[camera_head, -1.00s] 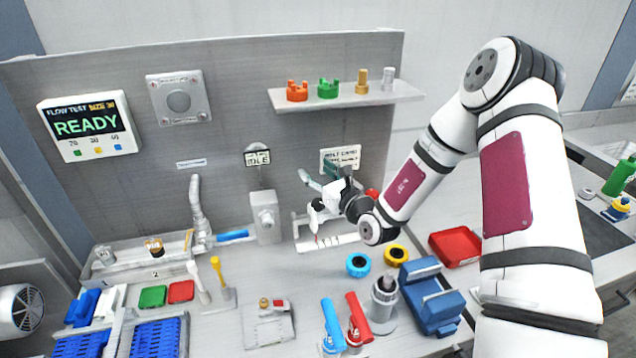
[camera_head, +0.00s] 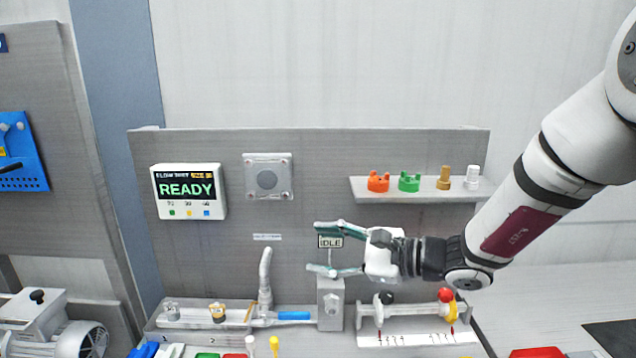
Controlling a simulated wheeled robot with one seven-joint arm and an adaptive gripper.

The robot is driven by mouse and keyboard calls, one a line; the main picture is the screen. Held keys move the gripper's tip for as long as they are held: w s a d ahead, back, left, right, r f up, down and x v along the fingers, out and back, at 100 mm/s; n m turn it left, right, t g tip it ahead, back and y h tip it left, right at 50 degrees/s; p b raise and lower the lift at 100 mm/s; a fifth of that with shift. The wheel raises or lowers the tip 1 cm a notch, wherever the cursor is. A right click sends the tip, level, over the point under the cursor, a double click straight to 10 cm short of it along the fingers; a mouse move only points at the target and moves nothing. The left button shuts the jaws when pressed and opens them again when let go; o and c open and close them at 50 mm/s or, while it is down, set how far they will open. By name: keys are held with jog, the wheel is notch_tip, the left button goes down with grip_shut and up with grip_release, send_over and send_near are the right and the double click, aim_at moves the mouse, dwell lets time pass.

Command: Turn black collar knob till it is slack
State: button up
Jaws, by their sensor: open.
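A small black knob (camera_head: 387,297) sits on the left part of a pale rail fixture (camera_head: 410,312) below my arm's end. I cannot tell whether it is the black collar knob, as it is small and its collar is unclear. My gripper (camera_head: 316,248) is open and empty, its teal fingers spread one above the other and pointing left. It is above and to the left of that knob, in front of the IDLE sign (camera_head: 330,241), and apart from the knob.
A grey block (camera_head: 331,304) stands below my fingers. A red ball (camera_head: 446,294) and a yellow part (camera_head: 452,311) are at the fixture's right end. A shelf (camera_head: 418,190) with several fittings hangs above my wrist. A READY screen (camera_head: 188,190) is on the left.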

jog(key=s+r+n+g+h, duration=0.1)
jog(key=s+n+g+h, duration=0.4)
jog(key=s+n, duration=0.75)
jog(key=s+d+r+n+t+h, duration=0.1)
jog(key=s+d+r+t+h, duration=0.1)
jog(key=s+d+h, duration=0.2)
jog(key=s+d+r+n+t+h, duration=0.1)
jog(key=s+d+r+n+h, duration=0.1)
jog(key=s+d+h, duration=0.3)
jog(key=s+d, duration=0.4)
jog(key=d, duration=0.4)
jog(key=shift+r+t+h, duration=0.25)
jog(key=shift+t+h, duration=0.05)
jog(key=shift+t, duration=0.1)
jog(key=shift+w, duration=0.1)
